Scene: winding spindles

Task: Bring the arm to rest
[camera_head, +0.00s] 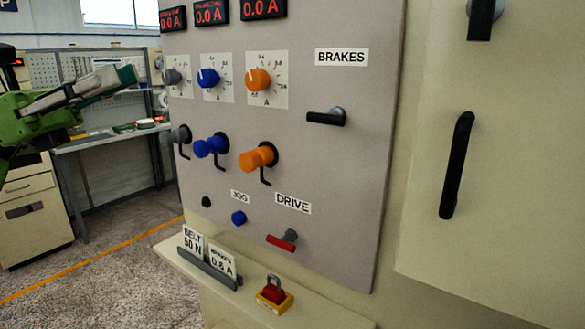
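My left gripper (118,80) shows at the left edge, with green arm parts behind it and grey and teal fingers pointing right. It is in the air, left of the grey control panel (350,190), and appears apart from it. Its fingers overlap in this view, so I cannot tell whether they are open or shut. I see nothing held in it. My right gripper is not in view.
The panel carries blue (208,78) and orange (258,79) knobs, a black brakes lever (327,118) and a red drive lever (282,242). A ledge (310,314) below bears a padlock (273,293). A workbench (110,139) stands behind; the floor between is clear.

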